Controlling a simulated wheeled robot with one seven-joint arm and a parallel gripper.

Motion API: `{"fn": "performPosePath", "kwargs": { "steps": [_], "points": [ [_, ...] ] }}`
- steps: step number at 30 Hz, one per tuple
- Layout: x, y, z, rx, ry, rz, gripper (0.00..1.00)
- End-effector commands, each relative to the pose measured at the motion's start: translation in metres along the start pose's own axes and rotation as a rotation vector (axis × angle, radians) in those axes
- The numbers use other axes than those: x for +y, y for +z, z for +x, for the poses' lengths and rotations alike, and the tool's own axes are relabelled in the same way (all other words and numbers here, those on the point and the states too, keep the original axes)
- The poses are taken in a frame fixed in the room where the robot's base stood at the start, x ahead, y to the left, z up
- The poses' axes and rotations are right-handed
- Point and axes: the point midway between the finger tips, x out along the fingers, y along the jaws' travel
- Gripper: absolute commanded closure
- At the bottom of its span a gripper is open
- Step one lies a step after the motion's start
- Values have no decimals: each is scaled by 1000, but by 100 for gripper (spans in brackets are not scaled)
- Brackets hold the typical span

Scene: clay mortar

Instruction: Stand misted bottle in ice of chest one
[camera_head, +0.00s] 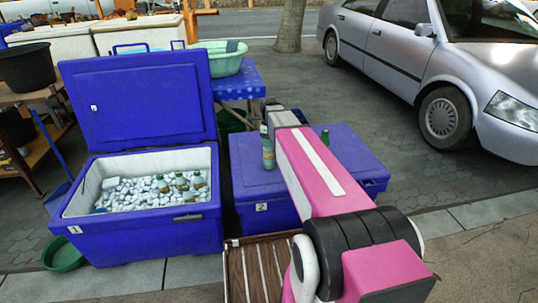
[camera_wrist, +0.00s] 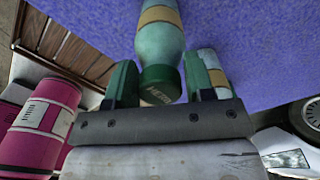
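A pale teal bottle (camera_head: 267,150) with a tan band and dark green cap stands or hangs upright at the left part of chest two's lid. In the wrist view the bottle (camera_wrist: 160,40) has its cap towards my palm, between the two fingers. My gripper (camera_wrist: 160,80) has a finger close on each side of the cap; whether they press on it is unclear. From the head view my arm partly hides this. Chest one (camera_head: 140,235), blue and marked 1, has its lid up. White ice (camera_head: 125,195) fills it, with several green-capped bottles (camera_head: 182,185) standing at the right.
Chest two (camera_head: 250,185), blue and marked 2, is shut, right of chest one. Another green cap (camera_head: 325,137) shows behind my arm. Chest one's raised lid (camera_head: 140,100) stands at its back. A pale green basin (camera_head: 222,62) sits on a blue table behind. The left ice area is clear of bottles.

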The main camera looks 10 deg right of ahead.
Motion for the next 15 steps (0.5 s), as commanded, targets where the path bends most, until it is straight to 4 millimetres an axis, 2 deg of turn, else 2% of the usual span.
{"fn": "performPosePath", "kwargs": {
  "steps": [1, 2, 3, 8, 15],
  "points": [
    [0, 0, 0, 0, 0, 0, 68],
    [0, 0, 0, 0, 0, 0, 78],
    [0, 0, 0, 0, 0, 0, 79],
    [0, 0, -3, 0, -1, 0, 79],
    [0, 0, -26, -1, -1, 0, 79]
  ]
}}
